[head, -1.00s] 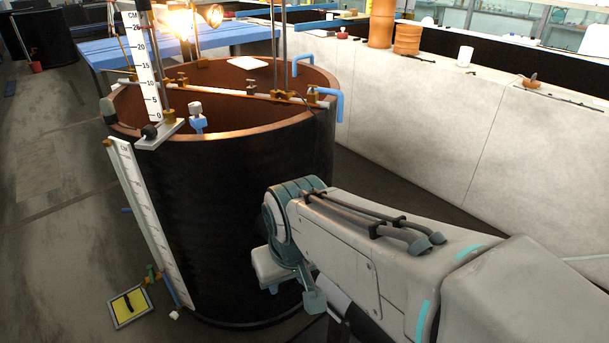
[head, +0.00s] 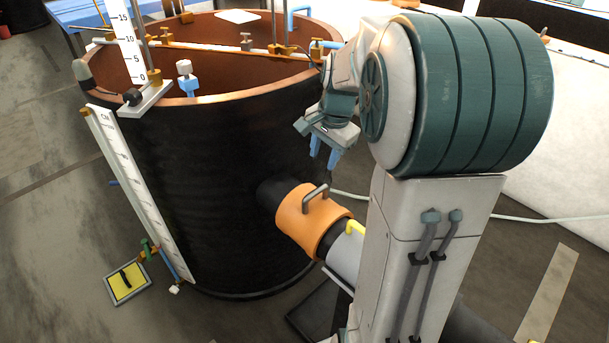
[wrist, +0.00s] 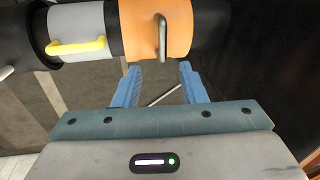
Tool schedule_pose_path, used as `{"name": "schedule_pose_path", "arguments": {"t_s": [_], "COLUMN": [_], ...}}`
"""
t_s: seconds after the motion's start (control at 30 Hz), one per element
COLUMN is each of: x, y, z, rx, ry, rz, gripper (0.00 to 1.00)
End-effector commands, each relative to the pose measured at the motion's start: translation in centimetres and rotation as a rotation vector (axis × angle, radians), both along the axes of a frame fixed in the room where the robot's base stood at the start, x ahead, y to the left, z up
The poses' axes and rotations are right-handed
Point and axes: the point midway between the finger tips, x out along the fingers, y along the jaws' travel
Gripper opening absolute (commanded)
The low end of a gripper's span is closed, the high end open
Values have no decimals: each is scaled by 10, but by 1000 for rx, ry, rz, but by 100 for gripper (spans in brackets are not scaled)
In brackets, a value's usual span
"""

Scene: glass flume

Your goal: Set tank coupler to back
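The tank coupler is most likely the orange sleeve (head: 312,218) on the black pipe low on the tank's side. It carries a grey metal handle (head: 316,191). A grey sleeve (head: 345,255) with a yellow handle (head: 355,228) sits farther out along the same pipe. In the wrist view the orange sleeve (wrist: 178,28) and its handle (wrist: 161,38) are at the top centre, beyond my fingertips. My gripper (head: 324,158) hangs just above the orange sleeve, its blue fingers apart and empty. The wrist view also shows my gripper (wrist: 159,72) open and clear of the handle.
The large black tank (head: 200,180) with a copper rim stands to the left of my gripper. A white ruler strip (head: 140,195) runs down its side. A yellow plate (head: 127,282) lies on the floor at left. A pale hose (head: 480,217) crosses the floor at right.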

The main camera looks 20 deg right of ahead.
Motion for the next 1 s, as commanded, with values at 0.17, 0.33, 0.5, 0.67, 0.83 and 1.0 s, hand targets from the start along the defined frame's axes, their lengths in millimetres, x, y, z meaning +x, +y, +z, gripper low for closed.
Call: {"name": "schedule_pose_path", "arguments": {"t_s": [0.17, 0.33, 0.5, 0.67, 0.83, 1.0], "x": [10, 10, 15, 21, 27, 30], "y": [-13, -16, -15, -11, -9, -8], "z": [-8, -24, -59, -93, -120, -135], "rx": [27, 34, 36, 35, 36, 35], "ry": [5, 5, 6, 6, 2, 2], "rz": [-74, -79, -79, -78, -77, -76], "gripper": [38, 38, 38, 38, 38, 38]}}
